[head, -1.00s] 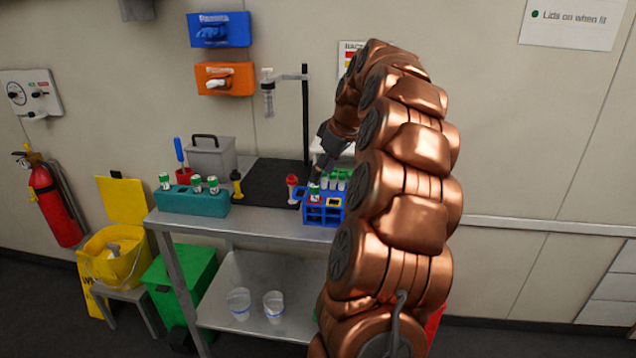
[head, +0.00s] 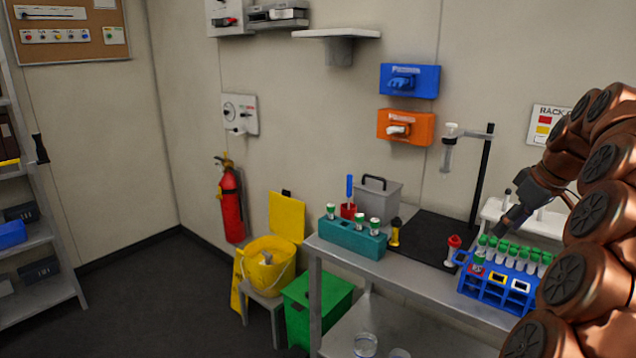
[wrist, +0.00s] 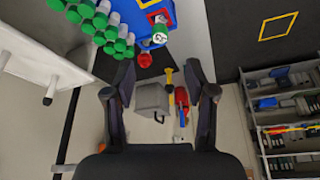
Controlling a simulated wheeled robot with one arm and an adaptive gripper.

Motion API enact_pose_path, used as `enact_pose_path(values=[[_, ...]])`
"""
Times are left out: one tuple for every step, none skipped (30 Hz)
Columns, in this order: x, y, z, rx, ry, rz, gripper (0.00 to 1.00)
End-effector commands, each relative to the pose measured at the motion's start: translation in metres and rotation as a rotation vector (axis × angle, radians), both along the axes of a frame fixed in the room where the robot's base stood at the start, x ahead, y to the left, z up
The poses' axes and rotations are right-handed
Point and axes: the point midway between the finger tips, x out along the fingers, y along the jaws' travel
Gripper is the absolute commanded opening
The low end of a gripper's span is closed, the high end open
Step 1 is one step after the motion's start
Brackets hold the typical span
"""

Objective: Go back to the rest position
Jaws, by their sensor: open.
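My gripper (head: 502,228) hangs just over the left end of the blue rack (head: 490,291) in the head view, small and dark there. In the wrist view my gripper (wrist: 162,82) has its two dark fingers apart with nothing between them. The blue rack holds several green-capped tubes (head: 500,250); it also shows at the top of the wrist view (wrist: 120,8). My copper arm covers the rack's right end in the head view.
The bench also bears a teal rack (head: 350,238) with green-capped vials, a grey box (head: 377,198), a red-capped bottle (head: 453,250) and a stand (head: 482,185). A yellow bucket (head: 268,270) and green bin (head: 316,308) stand beside it. Floor at left is clear.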

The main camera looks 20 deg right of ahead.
Motion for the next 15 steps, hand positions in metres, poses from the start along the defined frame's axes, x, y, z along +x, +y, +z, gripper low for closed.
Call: enact_pose_path(values=[[0.0, 0.001, 0.0, 0.0, 0.001, 0.001, 0.56], [0.001, 0.003, 0.0, 0.002, 0.002, 0.002, 0.56], [0.002, 0.008, 0.001, 0.005, 0.004, 0.005, 0.56], [0.003, 0.013, 0.001, 0.007, 0.008, 0.007, 0.56], [0.005, 0.019, 0.002, 0.011, 0.012, 0.012, 0.56], [0.008, 0.031, 0.003, 0.017, 0.019, 0.018, 0.56], [0.01, 0.042, 0.003, 0.024, 0.026, 0.023, 0.56], [0.012, 0.054, 0.003, 0.031, 0.036, 0.03, 0.56], [0.014, 0.071, 0.003, 0.039, 0.047, 0.036, 0.56], [0.015, 0.084, 0.004, 0.044, 0.056, 0.04, 0.56], [0.015, 0.098, 0.003, 0.05, 0.067, 0.045, 0.56], [0.016, 0.116, 0.002, 0.057, 0.084, 0.05, 0.56], [0.015, 0.128, 0.002, 0.059, 0.093, 0.052, 0.56], [0.014, 0.142, 0.001, 0.064, 0.105, 0.055, 0.56], [0.012, 0.159, -0.001, 0.07, 0.123, 0.057, 0.56]])
